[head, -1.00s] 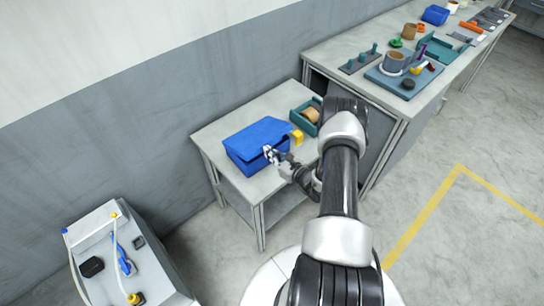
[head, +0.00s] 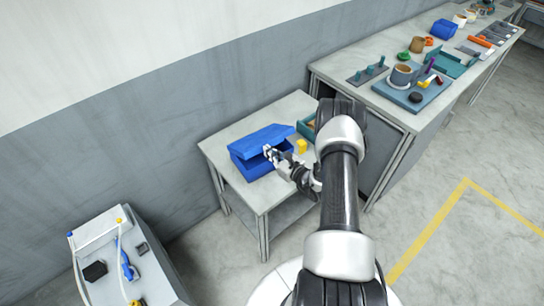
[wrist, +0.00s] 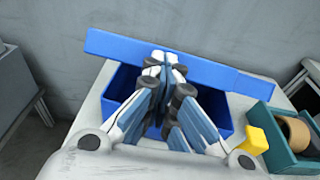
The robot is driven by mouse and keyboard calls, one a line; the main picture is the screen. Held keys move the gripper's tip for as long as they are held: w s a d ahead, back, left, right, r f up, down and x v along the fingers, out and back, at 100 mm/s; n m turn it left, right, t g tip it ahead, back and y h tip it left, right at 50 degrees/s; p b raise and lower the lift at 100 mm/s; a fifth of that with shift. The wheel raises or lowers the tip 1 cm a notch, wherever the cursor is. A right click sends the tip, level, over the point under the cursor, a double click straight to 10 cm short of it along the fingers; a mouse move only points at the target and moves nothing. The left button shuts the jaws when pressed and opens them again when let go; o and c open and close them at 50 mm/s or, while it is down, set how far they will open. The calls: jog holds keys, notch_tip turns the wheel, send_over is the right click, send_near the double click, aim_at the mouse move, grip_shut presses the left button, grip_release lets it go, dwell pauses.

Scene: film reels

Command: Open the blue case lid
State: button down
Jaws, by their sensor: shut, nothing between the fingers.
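The blue case (head: 256,168) stands on a small grey table, its front facing me. Its blue lid (head: 262,139) is raised a little, leaving a dark gap along the front. In the wrist view the lid (wrist: 210,70) is a tilted blue band, with the open inside of the case (wrist: 122,82) visible below it. My gripper (head: 270,153) is shut and empty at the front edge of the lid. In the wrist view its fingertips (wrist: 165,62) are at the lid's lower edge and overlap it; they hide part of the case. I cannot tell whether they touch the lid.
A yellow block (head: 302,146) stands right of the case. A teal tray (wrist: 263,122) with a tan roll (wrist: 294,132) is beyond it. The grey table (head: 218,149) stands near the wall. A longer workbench (head: 345,62) with several parts is on the right.

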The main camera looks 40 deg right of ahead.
aim_at(263, 144)
jog(key=shift+w+a+r+b, duration=0.1)
jog(key=shift+w+r+b, duration=0.15)
jog(key=shift+w, duration=0.45)
jog(key=shift+w+r+b, duration=0.1)
jog(key=shift+w+r, duration=0.25)
jog(key=shift+w, duration=0.35)
jog(key=shift+w+a+r+b, duration=0.1)
jog(key=shift+w+r+b, duration=0.15)
jog(key=shift+w, duration=0.45)
jog(key=shift+w+a+r+b, duration=0.1)
jog(key=shift+w+b, duration=0.9)
jog(key=shift+w, duration=0.55)
jog(key=shift+w+r, duration=0.15)
jog(key=shift+w, duration=0.4)
jog(key=shift+w+b, duration=0.15)
jog(key=shift+b, duration=0.25)
